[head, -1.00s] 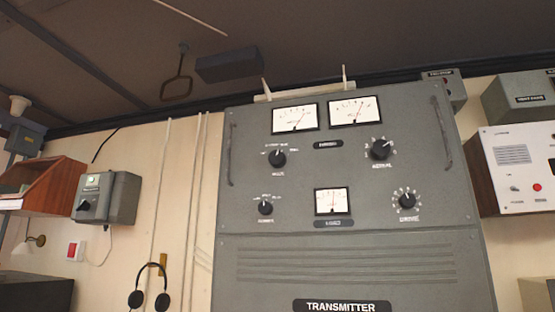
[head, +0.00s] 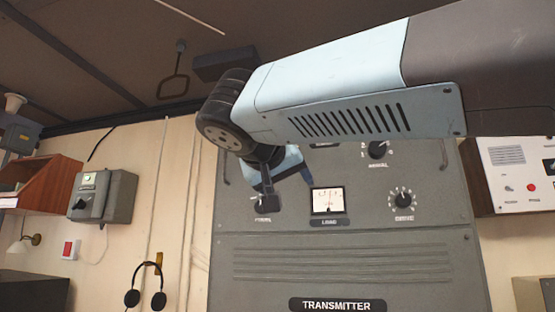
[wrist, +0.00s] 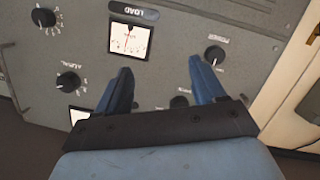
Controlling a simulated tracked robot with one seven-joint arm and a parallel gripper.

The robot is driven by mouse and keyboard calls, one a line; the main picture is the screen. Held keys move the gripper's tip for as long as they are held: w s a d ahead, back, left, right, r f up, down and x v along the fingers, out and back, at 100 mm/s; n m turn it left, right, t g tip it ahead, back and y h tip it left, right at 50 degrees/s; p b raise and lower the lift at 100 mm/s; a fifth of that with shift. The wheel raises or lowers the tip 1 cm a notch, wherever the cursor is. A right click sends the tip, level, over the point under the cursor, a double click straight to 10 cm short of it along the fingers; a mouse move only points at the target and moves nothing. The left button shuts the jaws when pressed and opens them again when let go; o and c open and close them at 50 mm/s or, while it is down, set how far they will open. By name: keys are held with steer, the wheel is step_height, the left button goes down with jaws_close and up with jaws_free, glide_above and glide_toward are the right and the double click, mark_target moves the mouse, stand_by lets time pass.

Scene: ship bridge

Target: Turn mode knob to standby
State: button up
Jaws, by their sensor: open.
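The mode knob, a small black knob (wrist: 180,102), shows in the wrist view just above my gripper's dark crossbar, between the fingers and closer to the right one. Its label is hidden there, and in the head view my arm covers the knob. My gripper (wrist: 160,66) is open and empty, its two blue fingers spread in front of the grey transmitter panel. In the head view my gripper (head: 285,178) is partly hidden by my wrist. I cannot tell whether the fingertips touch the panel. The transmitter (head: 345,263) stands upright on the wall.
The power knob (wrist: 214,55) is beside the right fingertip in the wrist view. The load meter (head: 328,200), drive knob (head: 402,200) and aerial knob (head: 378,149) are nearby on the panel. Headphones (head: 144,286) hang to the left.

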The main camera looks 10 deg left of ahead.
steer(key=s+a+r+m+t+y, duration=0.1)
steer(key=s+a+r+t+y, duration=0.2)
steer(key=a+r, duration=0.5)
steer(key=w+d+r+h, duration=0.1)
steer(key=w+d, duration=0.1)
steer(key=w, duration=1)
steer(key=shift+w+d+r, duration=0.2)
steer(key=shift+d+r, duration=0.2)
steer(key=shift+c, duration=0.5)
